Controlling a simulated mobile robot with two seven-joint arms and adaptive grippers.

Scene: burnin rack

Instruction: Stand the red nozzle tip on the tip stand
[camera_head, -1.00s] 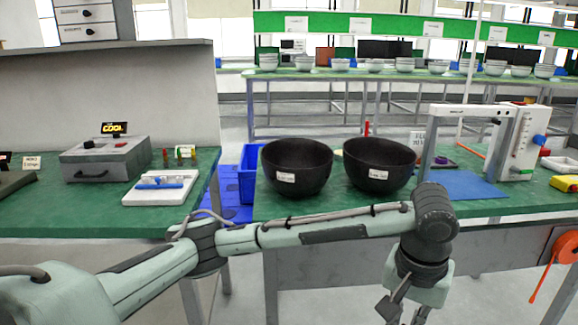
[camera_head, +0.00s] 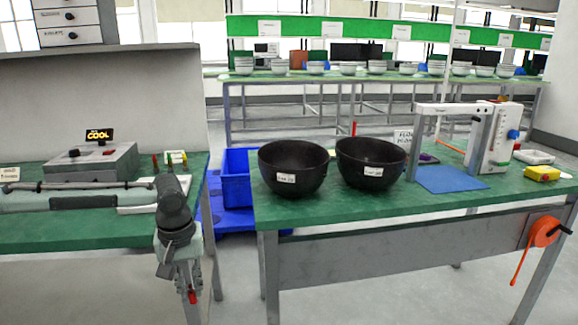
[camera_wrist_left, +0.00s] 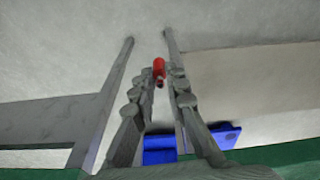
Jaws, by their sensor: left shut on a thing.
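The red nozzle tip (camera_head: 193,297) shows at the low end of my left gripper (camera_head: 188,291), which hangs pointing down in front of the left green bench. In the left wrist view the red tip (camera_wrist_left: 159,67) sits between the ends of the two fingers (camera_wrist_left: 160,80), which are shut on it. It is clear of any surface, with grey floor behind it. I cannot pick out the tip stand for sure; small red and green upright pieces (camera_head: 155,163) stand at the back of the left bench. My right gripper is out of view.
A blue bin (camera_head: 236,190) fills the gap between benches. Two black bowls (camera_head: 293,168) (camera_head: 371,163), a blue mat (camera_head: 450,178) and a white frame device (camera_head: 492,140) occupy the right bench.

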